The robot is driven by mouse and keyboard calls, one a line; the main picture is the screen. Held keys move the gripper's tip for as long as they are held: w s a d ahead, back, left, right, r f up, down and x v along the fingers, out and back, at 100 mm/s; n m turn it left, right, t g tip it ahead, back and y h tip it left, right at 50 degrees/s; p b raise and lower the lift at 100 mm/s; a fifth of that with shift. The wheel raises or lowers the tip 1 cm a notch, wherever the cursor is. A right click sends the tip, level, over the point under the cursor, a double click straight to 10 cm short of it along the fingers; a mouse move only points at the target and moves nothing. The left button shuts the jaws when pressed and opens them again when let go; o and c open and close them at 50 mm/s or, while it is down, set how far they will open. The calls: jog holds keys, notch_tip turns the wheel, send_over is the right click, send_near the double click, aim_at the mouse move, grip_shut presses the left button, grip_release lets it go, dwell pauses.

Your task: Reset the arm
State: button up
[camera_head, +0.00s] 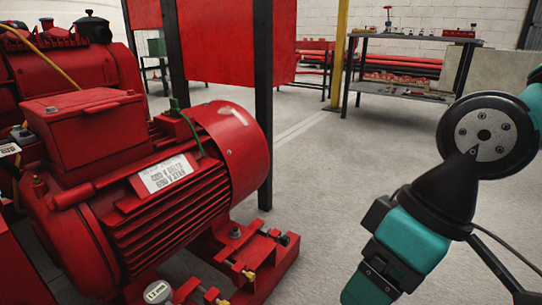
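My arm shows at the right of the head view, with teal links, black joints and a round grey bolted disc. It is bent, with one teal link running down to the bottom edge and another leaving at the right edge. I see no gripper fingers; my gripper is not in view. The arm holds nothing that I can see and appears apart from the red motor (165,190) to its left.
The red motor stands on a red base frame (265,265), with a dark post (264,120) behind it. A red engine (75,65) is behind left. A workbench (410,90) with small parts stands at the back right. The grey floor (315,205) between is clear.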

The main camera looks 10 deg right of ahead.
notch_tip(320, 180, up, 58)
jog(key=p, duration=5.5)
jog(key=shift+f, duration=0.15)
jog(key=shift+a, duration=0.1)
